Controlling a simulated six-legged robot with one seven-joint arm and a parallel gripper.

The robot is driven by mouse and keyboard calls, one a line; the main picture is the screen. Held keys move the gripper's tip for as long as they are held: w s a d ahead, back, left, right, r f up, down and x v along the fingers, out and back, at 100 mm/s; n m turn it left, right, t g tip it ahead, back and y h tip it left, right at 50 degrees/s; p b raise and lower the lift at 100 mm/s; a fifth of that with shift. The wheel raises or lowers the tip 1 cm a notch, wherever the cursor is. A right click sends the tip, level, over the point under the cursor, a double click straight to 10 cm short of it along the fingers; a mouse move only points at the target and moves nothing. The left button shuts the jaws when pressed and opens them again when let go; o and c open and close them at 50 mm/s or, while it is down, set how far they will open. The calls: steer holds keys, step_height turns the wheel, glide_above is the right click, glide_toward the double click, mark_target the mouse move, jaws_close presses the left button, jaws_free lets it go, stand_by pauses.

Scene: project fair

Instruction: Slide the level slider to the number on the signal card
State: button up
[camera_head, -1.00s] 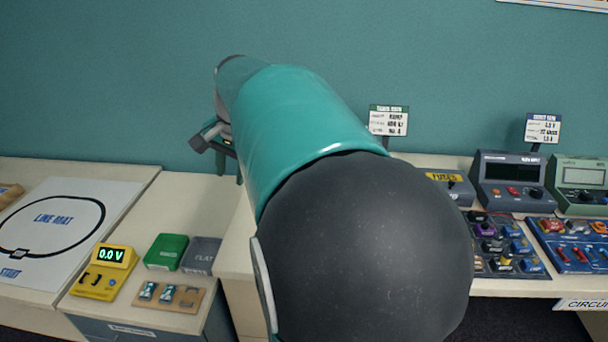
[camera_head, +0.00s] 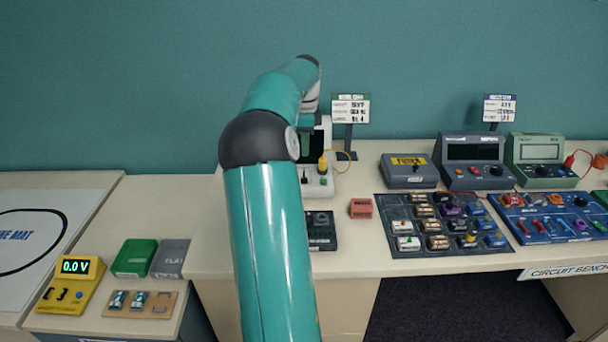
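A white instrument (camera_head: 320,188) with a dark upright front stands on the bench, partly hidden behind my arm. A yellow plug-like piece and a small black knob show on its lower part; I cannot tell which piece is the level slider. A card with a green header (camera_head: 350,108) stands on a post just right of it. Its writing is too blurred to read, so I cannot confirm it as the signal card. My gripper end (camera_head: 312,98) points down above the instrument, at its upper back. The fingertips are not clear, and contact cannot be told.
A small black box (camera_head: 321,232) and a red block (camera_head: 361,208) lie in front of the instrument. A grey box with a yellow label (camera_head: 408,170), meters (camera_head: 472,162), and a parts tray (camera_head: 428,248) stand right. A yellow meter (camera_head: 70,285) reads 0.0 V at left.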

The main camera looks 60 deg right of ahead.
step_height(320, 180, down, 11)
steer(key=shift+f, duration=0.2)
jaws_close()
